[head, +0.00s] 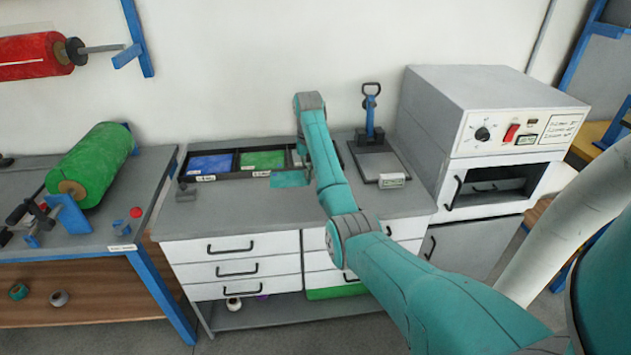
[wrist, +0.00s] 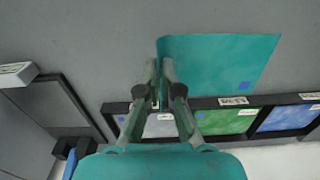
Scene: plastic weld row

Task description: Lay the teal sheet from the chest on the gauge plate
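The teal sheet (wrist: 222,58) shows in the wrist view, flat and thin with a small blue square at one corner. Its left edge lies between the fingertips of my gripper (wrist: 160,68), which look closed on it. It looks larger than the neighbouring sheets, as if raised. In the head view part of the teal sheet (head: 288,179) shows in front of the tray on the white chest (head: 232,249); my arm hides the gripper there. The gauge plate (head: 383,163) is a grey plate right of my arm, also in the wrist view (wrist: 47,105), apart from the sheet.
A black tray holds a blue sheet (head: 210,164) and a green sheet (head: 263,160). A small white display (head: 392,180) sits at the gauge plate's front, and a blue-posted clamp (head: 371,115) stands behind it. A white oven (head: 485,130) stands at right. The plate's surface looks clear.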

